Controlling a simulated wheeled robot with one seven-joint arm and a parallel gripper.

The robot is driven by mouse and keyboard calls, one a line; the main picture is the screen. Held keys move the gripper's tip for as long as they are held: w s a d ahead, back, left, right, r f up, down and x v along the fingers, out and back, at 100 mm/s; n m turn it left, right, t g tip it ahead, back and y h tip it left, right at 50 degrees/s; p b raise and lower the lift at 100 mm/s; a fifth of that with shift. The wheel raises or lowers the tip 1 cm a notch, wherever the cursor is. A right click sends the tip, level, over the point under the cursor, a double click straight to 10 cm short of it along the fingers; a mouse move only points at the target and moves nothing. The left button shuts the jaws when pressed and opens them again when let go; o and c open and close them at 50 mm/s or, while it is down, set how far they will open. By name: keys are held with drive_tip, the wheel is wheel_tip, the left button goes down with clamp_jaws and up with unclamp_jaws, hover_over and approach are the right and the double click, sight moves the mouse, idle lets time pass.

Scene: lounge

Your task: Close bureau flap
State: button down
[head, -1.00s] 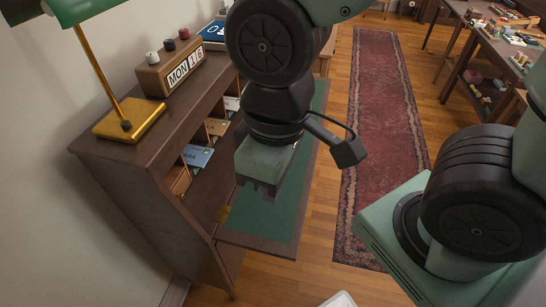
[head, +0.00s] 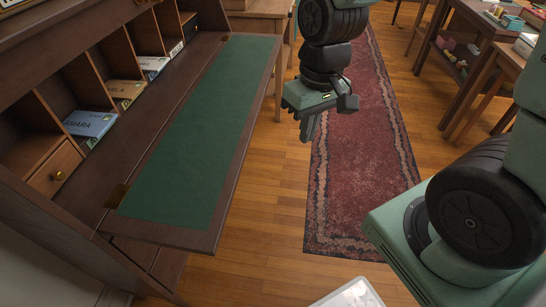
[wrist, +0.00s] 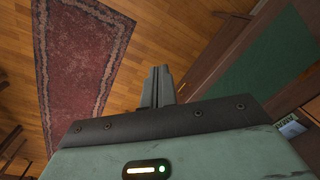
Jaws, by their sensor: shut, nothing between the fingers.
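The bureau flap (head: 222,213) is down and lies about level, with a green writing surface (head: 190,150) framed in dark wood. It also shows at the right of the wrist view (wrist: 268,82). A brass hinge (head: 117,196) shows at the flap's near inner corner. The bureau's cubbyholes (head: 92,65) are open behind the flap. My gripper (head: 308,130) is shut and empty. It points down, to the right of the flap's outer edge and apart from it. In the wrist view the fingers (wrist: 158,86) are together over the wood floor.
A red rug (head: 355,170) lies on the floor right of the flap. Tables with objects (head: 487,50) stand at the far right. A wooden stool or table (head: 262,22) stands beyond the flap.

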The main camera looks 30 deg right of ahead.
drive_tip(key=w+d+f+m+g+y+b, duration=0.1)
drive_tip(key=d+f+m+g+b, duration=0.15)
drive_tip(key=f, duration=0.45)
drive_tip(key=d+f+m+g+y+b, duration=0.1)
drive_tip(key=d+f+b, duration=0.15)
drive_tip(key=f, duration=0.45)
drive_tip(key=a+f+m+g+y+b, duration=0.1)
drive_tip(key=a+f+m+g+y, duration=0.35)
drive_tip(key=f+y, duration=0.3)
drive_tip(key=w+d+f+m+t+y, duration=0.1)
drive_tip(key=w+f+m+t+y, duration=0.2)
drive_tip(key=w+m+t+y, duration=0.55)
drive_tip(key=w+d+f+m+t+y, duration=0.1)
drive_tip(key=w+f+m+t+y, duration=0.2)
drive_tip(key=m+t, duration=0.95)
drive_tip(key=w+a+r+n+t, duration=0.1)
drive_tip(key=w+a+r, duration=0.1)
drive_tip(key=r, duration=0.3)
drive_tip(key=w+a+r+n+t+p, duration=0.1)
drive_tip(key=w+a+r, duration=0.1)
drive_tip(key=r, duration=0.4)
drive_tip(key=shift+a+r+n+t, duration=0.15)
drive_tip(key=shift+a+n+t, duration=0.15)
drive_tip(key=shift+a, duration=0.55)
drive_tip(key=shift+w, duration=0.1)
